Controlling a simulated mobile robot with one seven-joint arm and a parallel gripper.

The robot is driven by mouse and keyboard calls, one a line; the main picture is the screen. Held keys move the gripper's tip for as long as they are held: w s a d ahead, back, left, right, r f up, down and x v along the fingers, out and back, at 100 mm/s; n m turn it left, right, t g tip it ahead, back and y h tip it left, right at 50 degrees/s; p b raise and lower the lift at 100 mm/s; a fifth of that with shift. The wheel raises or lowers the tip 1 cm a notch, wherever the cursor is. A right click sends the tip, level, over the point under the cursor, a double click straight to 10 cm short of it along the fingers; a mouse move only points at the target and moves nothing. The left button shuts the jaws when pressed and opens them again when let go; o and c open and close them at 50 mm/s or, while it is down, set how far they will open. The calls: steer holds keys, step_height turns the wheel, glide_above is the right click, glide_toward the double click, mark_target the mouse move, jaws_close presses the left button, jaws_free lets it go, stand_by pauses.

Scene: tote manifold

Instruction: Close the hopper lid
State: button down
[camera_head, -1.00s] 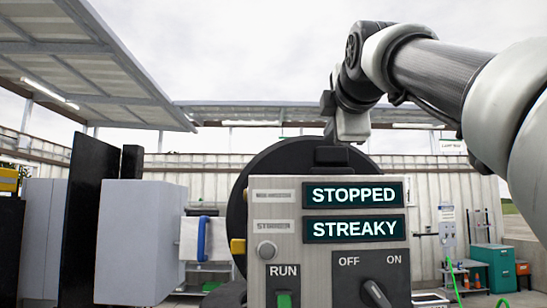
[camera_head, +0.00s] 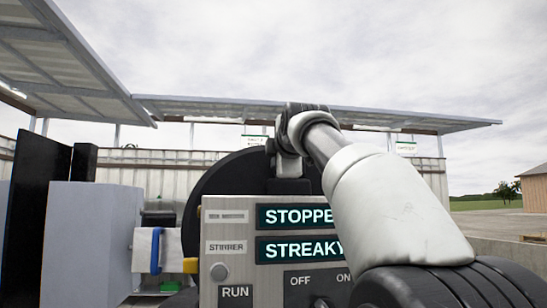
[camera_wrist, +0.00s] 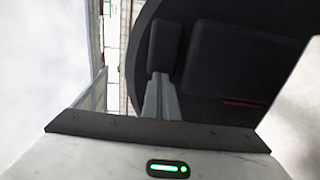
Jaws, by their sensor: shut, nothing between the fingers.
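A large black round disc (camera_head: 222,180) stands upright behind the control panel; it looks like the hopper lid, but I cannot be sure. It fills much of the wrist view as a dark curved face (camera_wrist: 215,20) with darker blocks on it. My gripper (camera_head: 289,172) is at the disc's upper part, above the panel. In the wrist view my gripper (camera_wrist: 161,80) is shut, its grey fingers together beside a dark block. I cannot tell whether they touch it. The hopper opening is hidden.
The control panel (camera_head: 229,272) reads STOPPED and STREAKY, partly covered by my arm. A grey cabinet (camera_head: 90,235) and a black upright panel (camera_head: 38,200) stand at left. A blue handle (camera_head: 155,250) is between cabinet and panel. A canopy (camera_head: 320,112) spans the back.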

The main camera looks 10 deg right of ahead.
mark_target(273, 173)
steer(key=shift+w, duration=0.1)
steer(key=shift+w, duration=2.7)
steer(key=shift+s+r, duration=0.1)
steer(key=shift+s, duration=0.05)
